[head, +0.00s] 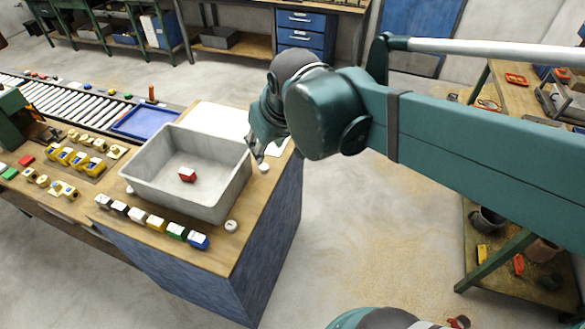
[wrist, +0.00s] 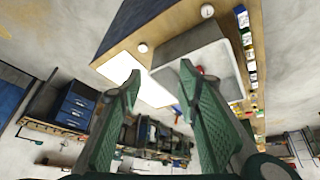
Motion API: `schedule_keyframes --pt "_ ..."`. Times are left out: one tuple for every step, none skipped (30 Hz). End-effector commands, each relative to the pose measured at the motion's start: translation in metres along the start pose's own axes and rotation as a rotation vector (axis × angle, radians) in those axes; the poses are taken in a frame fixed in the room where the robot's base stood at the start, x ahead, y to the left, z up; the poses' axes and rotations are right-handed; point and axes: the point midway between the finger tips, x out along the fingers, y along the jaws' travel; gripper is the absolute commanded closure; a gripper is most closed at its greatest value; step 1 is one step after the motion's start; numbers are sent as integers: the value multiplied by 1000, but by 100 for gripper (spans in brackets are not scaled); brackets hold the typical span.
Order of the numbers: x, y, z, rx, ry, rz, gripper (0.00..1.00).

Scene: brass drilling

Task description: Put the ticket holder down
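A small red block with a pale top (head: 187,177) lies inside the grey bin (head: 222,208), on its floor; it looks like the ticket holder, though I cannot be sure. A bit of red in the bin (wrist: 200,69) shows past a fingertip in the wrist view. My gripper (head: 257,152) is beside the bin's right end, above the bench, partly hidden by my arm. In the wrist view my gripper (wrist: 160,77) has its fingers wide apart, with nothing held between them.
A row of small coloured blocks (head: 156,222) stands along the bench's front edge. White sheets (head: 221,119) lie behind the bin. White round pieces (head: 231,226) sit near its corners. A blue tray (head: 146,121) and yellow parts (head: 65,155) are at left. Open floor lies right of the bench.

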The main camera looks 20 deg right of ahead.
Motion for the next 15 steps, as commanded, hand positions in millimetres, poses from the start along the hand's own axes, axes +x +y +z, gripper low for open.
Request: schedule_keyframes --pt "-3 2 9 14 10 4 66" --pt "-4 4 14 21 17 6 66" --pt "-6 5 20 31 25 9 66" --pt "-7 6 25 38 30 11 66" --pt "-8 7 29 45 37 13 66" --pt "-10 8 35 56 46 16 66" --pt "-11 9 39 64 52 18 66" --pt "-12 10 44 71 58 20 66" --pt "-13 11 50 81 66 23 66" --pt "-14 12 54 88 72 25 66" --pt "-14 13 58 95 79 27 66" --pt "-15 14 63 105 86 29 66" --pt "-15 15 67 111 91 31 66" --pt "-16 15 70 117 96 32 66" --pt "-16 16 74 123 102 34 66"
